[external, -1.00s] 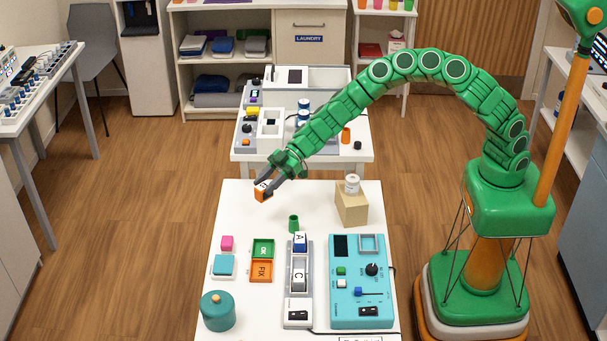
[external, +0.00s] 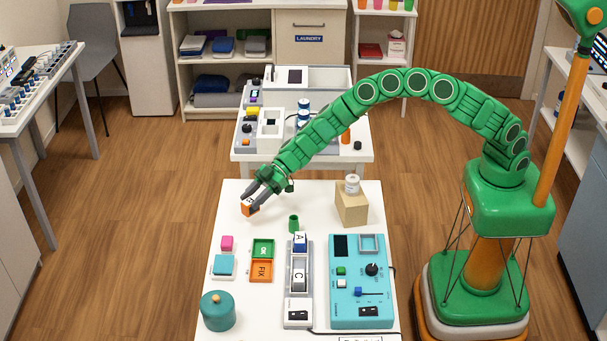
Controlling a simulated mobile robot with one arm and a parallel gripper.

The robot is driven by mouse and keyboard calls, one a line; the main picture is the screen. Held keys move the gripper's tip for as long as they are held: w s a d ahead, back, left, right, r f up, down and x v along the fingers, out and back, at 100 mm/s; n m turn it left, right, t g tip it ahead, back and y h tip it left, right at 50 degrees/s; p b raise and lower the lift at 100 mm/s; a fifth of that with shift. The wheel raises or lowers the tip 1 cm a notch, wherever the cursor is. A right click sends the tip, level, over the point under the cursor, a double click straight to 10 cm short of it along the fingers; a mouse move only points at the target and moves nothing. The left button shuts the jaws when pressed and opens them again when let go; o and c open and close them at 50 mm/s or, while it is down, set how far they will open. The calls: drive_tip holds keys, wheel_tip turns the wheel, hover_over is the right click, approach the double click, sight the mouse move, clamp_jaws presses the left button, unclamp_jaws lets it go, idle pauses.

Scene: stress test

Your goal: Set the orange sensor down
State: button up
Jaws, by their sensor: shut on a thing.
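The orange sensor (external: 249,208) is a small orange block with a white, marked top. My gripper (external: 254,201) is shut on it at the far left part of the white table (external: 325,205). The sensor is low over the table, behind the pink block; I cannot tell whether it touches the surface. A green tray marked OK (external: 263,248) and an orange tray marked FIX (external: 261,271) lie on the table in front of it.

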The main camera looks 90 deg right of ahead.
drive_tip(key=shift+w+f, duration=0.2)
drive_tip(key=shift+f, duration=1.5)
drive_tip(key=shift+f, duration=0.15)
drive_tip(key=o, duration=1.1)
